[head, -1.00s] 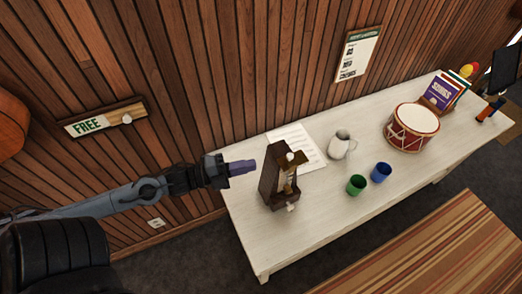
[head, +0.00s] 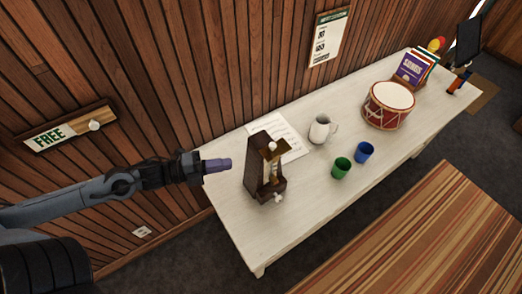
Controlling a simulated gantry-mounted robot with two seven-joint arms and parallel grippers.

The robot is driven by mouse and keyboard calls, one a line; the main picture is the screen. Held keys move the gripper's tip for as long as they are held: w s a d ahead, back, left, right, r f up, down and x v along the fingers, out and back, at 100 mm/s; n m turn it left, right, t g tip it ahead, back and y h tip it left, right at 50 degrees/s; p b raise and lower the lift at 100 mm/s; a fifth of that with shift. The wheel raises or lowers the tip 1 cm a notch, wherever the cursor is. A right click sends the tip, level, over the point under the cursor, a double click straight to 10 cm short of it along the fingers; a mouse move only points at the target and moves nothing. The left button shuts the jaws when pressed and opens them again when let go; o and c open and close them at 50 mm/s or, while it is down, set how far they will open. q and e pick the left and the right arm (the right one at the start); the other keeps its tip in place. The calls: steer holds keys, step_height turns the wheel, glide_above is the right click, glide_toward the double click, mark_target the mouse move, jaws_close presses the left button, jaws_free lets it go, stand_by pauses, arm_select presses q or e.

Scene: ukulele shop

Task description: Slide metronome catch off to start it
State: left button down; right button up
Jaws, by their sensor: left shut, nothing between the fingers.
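The metronome (head: 256,166) is a dark brown wooden body standing upright near the left end of the white table. A pale pendulum strip shows on its front, with a brass-coloured piece (head: 272,147) near the top, which may be the catch. A small white knob (head: 278,197) sticks out low at its front. My left gripper (head: 222,165) comes in from the left, shut and empty, its purple fingertips pointing right. In the picture it is a short way left of the metronome's upper part, apart from it. My right gripper is not in view.
The white table (head: 242,230) also carries a music sheet (head: 290,143) behind the metronome, a white jug (head: 320,129), green (head: 341,168) and blue (head: 364,152) cups, a drum (head: 388,106) and songbooks (head: 415,68). The wood wall (head: 200,75) stands behind.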

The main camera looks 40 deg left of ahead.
arm_select(q)
glide_toward(273, 148)
steer(key=d, duration=0.4)
steer(key=w, duration=0.4)
steer(key=shift+w+a+f, duration=0.15)
steer(key=shift+w+f, duration=0.15)
steer(key=shift+w, duration=0.1)
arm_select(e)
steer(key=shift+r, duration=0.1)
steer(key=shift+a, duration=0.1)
